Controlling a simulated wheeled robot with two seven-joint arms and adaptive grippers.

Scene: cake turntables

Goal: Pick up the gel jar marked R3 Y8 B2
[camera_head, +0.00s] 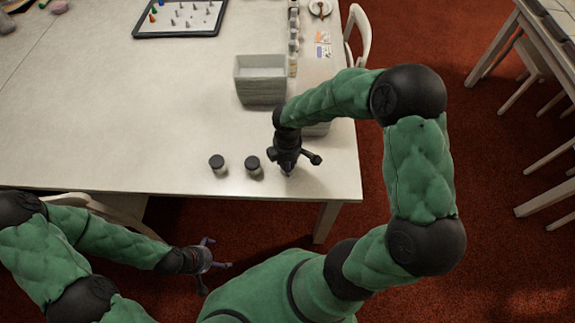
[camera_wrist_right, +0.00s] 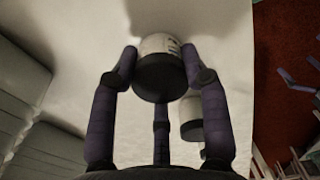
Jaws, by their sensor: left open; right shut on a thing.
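My right gripper (camera_head: 287,170) is over the near right part of the table. In the right wrist view, the right gripper (camera_wrist_right: 160,75) has its fingers closed around a jar with a dark lid and a white label (camera_wrist_right: 158,45). The label print is too small to read. In the head view my gripper hides this jar. Two more dark-lidded jars, a left one (camera_head: 218,165) and a right one (camera_head: 253,167), stand upright to its left; their marks cannot be read. My left gripper (camera_head: 215,265) is open and empty, off the table's near edge.
A grey bin (camera_head: 262,92) stands behind my right gripper, and another is partly hidden by my right arm. Small bottles (camera_head: 293,45) line up behind it. A dark-framed tray (camera_head: 180,33) lies at the back. The table's left and middle (camera_head: 100,110) are clear.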

